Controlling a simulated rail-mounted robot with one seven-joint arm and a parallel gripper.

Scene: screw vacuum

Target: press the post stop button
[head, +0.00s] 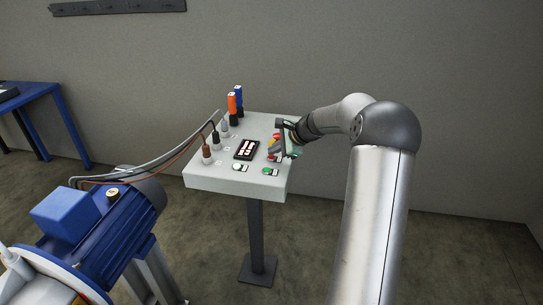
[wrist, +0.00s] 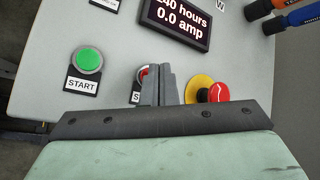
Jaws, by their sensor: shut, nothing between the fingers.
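The red stop button (wrist: 142,73) shows in the wrist view, partly hidden behind my gripper fingers, with only the first letter of its label readable. In the head view the red button (head: 273,158) sits on the right part of the post's grey panel (head: 205,180). My gripper (wrist: 158,72) is shut and empty, its tips overlapping the button's right side in the wrist view. I cannot tell whether they touch it. In the head view my gripper (head: 276,152) is over the panel's right side.
A green START button (wrist: 89,61) is left of the stop button. A red emergency knob (wrist: 218,92) on a yellow base is close at right. A display (head: 246,150), cable plugs (head: 206,155) and orange and blue-handled tools (head: 232,104) are on the panel. A blue motor (head: 110,215) stands front left.

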